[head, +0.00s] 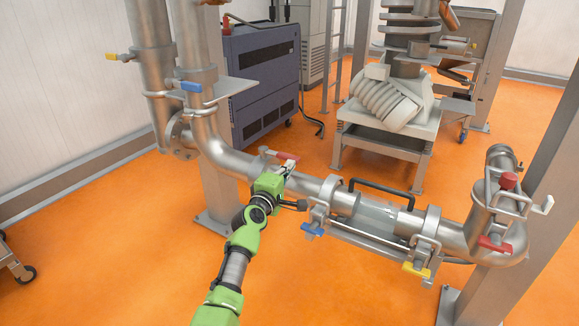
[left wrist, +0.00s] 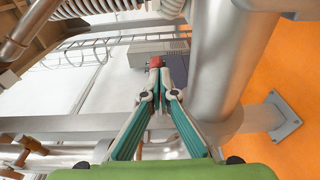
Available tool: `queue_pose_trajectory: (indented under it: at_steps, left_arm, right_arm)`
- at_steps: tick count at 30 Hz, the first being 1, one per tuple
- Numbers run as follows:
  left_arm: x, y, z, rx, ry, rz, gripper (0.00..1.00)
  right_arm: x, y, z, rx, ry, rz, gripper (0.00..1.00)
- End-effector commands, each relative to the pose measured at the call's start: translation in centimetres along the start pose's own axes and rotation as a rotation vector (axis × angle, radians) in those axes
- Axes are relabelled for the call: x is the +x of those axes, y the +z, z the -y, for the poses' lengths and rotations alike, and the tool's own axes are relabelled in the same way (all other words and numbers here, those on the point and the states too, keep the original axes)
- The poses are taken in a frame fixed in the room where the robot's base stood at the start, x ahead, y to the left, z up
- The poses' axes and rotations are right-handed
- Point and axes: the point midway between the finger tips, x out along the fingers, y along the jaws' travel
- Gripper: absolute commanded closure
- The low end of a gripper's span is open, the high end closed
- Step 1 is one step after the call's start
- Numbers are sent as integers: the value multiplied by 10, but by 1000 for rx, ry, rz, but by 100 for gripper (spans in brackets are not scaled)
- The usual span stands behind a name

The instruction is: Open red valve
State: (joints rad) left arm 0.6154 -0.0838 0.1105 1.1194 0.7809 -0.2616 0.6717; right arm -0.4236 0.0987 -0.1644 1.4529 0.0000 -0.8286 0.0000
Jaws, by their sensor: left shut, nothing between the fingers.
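A red valve handle (head: 285,156) sits on the steel pipe (head: 325,187) near the middle of the head view. My left gripper (head: 287,167) is at this handle, just in front of its right end. In the left wrist view my left gripper (left wrist: 151,80) has its fingers together, with nothing held between them. The red end of the handle (left wrist: 156,62) shows just beyond the fingertips. Whether the fingers touch it I cannot tell. Another red handle (head: 494,243) is on the pipe at the far right. My right gripper is not in view.
A blue handle (head: 313,229) and a yellow handle (head: 416,270) hang on the lower pipe. A blue cabinet (head: 262,85) and a machine on a stand (head: 385,145) are behind. The orange floor in front is clear.

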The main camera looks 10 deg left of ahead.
Motion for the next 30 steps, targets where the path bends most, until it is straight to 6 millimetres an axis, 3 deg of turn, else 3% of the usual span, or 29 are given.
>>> queue_pose_trajectory:
  at_steps: [23, 30]
  left_arm:
    - [3, 4, -12, -3, 18, 5, 100]
    - [-15, 6, -12, -5, 20, 7, 100]
  right_arm:
    - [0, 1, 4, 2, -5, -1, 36]
    - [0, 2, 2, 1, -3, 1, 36]
